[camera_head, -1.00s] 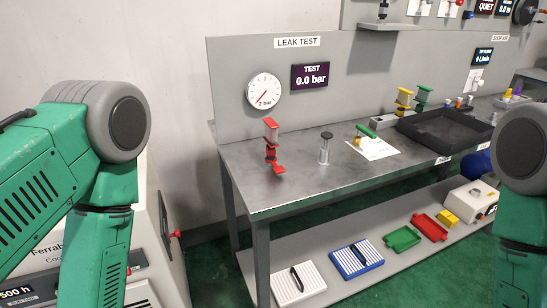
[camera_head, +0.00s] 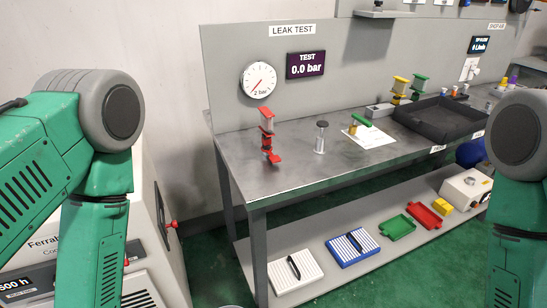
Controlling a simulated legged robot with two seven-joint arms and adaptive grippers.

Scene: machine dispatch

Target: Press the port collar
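I cannot tell for sure which part is the port collar. On the leak test bench (camera_head: 235,157) stands a silver post with a dark round cap (camera_head: 321,137). To its left is an upright red fitting with a red lever (camera_head: 267,135). To its right a green-handled piece with a yellow body (camera_head: 360,124) is by a white sheet (camera_head: 376,138). The panel carries a round gauge (camera_head: 259,79) and a display reading 0.0 bar (camera_head: 306,65). My green arms show at the left and right edges, away from these parts. Both grippers are out of view.
A black tray (camera_head: 440,123) lies farther along the bench, with yellow and green fittings (camera_head: 400,90) behind it. The lower shelf (camera_head: 350,273) holds several coloured trays and a white box (camera_head: 466,187). The bench's near left top is clear.

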